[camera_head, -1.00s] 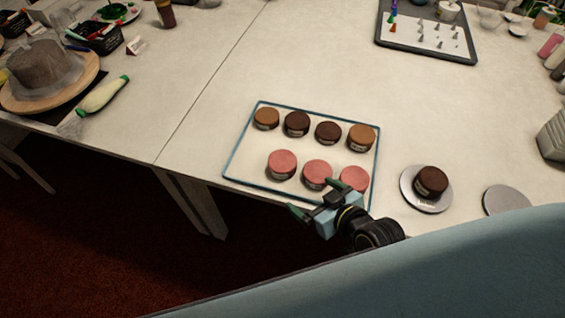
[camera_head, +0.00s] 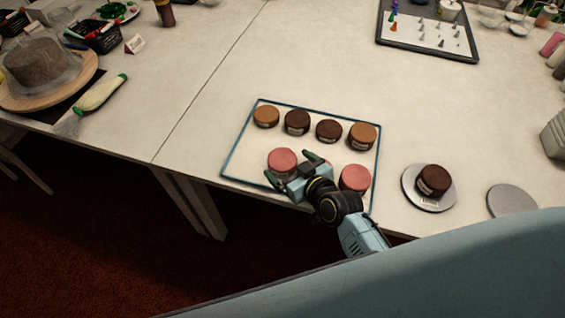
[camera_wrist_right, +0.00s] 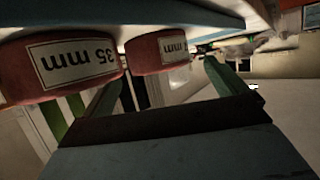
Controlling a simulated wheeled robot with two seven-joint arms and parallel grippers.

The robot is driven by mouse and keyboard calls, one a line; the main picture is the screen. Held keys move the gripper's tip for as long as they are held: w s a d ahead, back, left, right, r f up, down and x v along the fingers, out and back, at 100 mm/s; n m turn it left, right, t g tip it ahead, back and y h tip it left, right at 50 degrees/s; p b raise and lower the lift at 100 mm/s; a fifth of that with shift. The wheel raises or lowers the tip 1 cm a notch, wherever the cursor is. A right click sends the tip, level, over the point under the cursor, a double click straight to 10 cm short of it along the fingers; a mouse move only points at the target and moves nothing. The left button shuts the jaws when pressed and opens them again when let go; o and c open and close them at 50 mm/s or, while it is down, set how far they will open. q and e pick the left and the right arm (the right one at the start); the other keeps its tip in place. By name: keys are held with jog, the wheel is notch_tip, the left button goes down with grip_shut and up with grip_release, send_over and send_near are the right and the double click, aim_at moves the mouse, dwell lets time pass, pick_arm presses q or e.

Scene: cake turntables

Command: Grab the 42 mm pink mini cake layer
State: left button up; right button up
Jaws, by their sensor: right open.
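A pink mini cake layer (camera_head: 283,160) stands at the left of the front row on the tray, and another pink layer (camera_head: 355,178) at its right end. The pink layer between them is hidden behind my right gripper (camera_head: 294,168). That gripper is open, with its fingertips close to the left pink layer and nothing visibly held. In the right wrist view, upside down, one pink layer (camera_wrist_right: 25,75) reads "35 mm". A second pink layer (camera_wrist_right: 158,50) shows beyond the fingers, its label number cut off. I cannot read a 42 mm label. My left gripper is out of view.
The blue-edged tray (camera_head: 240,150) also holds a back row of brown layers (camera_head: 297,121). To the right are a plate (camera_head: 413,190) with a dark layer (camera_head: 432,180) and an empty grey disc (camera_head: 512,202).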

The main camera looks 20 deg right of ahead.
aim_at(282, 163)
jog(key=x, duration=0.2)
jog(key=shift+w+f, duration=0.1)
jog(key=shift+w, duration=0.25)
jog(key=c, duration=1.1)
